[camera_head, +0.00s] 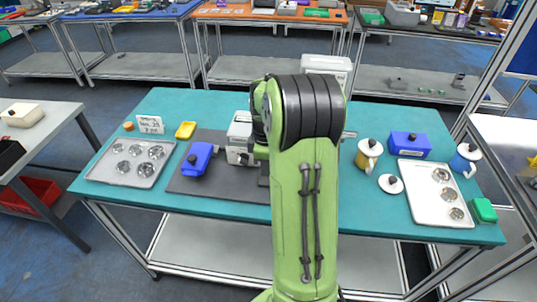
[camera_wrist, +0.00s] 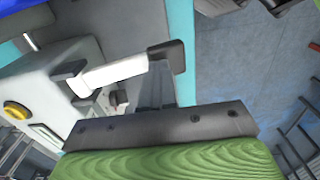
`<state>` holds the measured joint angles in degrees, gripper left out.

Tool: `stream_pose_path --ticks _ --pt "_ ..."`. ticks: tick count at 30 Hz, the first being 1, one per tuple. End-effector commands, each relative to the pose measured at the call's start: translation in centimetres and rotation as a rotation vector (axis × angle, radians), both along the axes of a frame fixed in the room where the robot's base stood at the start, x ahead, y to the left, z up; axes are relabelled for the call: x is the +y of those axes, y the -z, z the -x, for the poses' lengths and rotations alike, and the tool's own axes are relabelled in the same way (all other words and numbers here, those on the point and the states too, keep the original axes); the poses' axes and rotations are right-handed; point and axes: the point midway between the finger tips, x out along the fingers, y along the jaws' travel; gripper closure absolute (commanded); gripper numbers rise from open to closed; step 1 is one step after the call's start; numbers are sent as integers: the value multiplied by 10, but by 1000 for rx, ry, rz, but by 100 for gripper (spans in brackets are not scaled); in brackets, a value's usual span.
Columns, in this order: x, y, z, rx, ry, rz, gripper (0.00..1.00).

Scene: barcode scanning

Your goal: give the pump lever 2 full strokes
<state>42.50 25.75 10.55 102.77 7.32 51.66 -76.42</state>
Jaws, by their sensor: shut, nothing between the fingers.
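The pump lever seems to be the pale bar (camera_wrist: 113,73) with dark end pieces in the wrist view, beside a whitish machine body (camera_wrist: 38,85) with a yellow round button. In the head view a white-grey machine (camera_head: 240,130) stands on the dark mat, partly behind my arm; its lever is hidden there. My gripper (camera_wrist: 160,85) shows in the wrist view as dark grey fingers above a dark bar, close to the pale bar. It is shut with nothing between its fingers. I cannot tell whether it touches the bar. In the head view my arm hides the gripper.
A blue box-like item (camera_head: 198,158) lies on the dark mat (camera_head: 228,188). Trays with metal parts (camera_head: 130,163) (camera_head: 435,195) lie at both ends of the teal table (camera_head: 350,215). A yellow-and-white pot (camera_head: 368,154), loose lid (camera_head: 391,184) and blue box (camera_head: 410,144) stand to the right.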

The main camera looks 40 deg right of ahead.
Motion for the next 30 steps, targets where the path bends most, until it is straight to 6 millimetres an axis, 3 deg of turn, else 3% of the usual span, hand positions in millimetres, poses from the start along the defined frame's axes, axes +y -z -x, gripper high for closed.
stream_pose_path --ticks 4,19,30 --pt "-1 -10 0 -2 2 2 100" --pt "0 -81 0 1 1 0 100" --pt "0 -79 0 1 1 1 100"
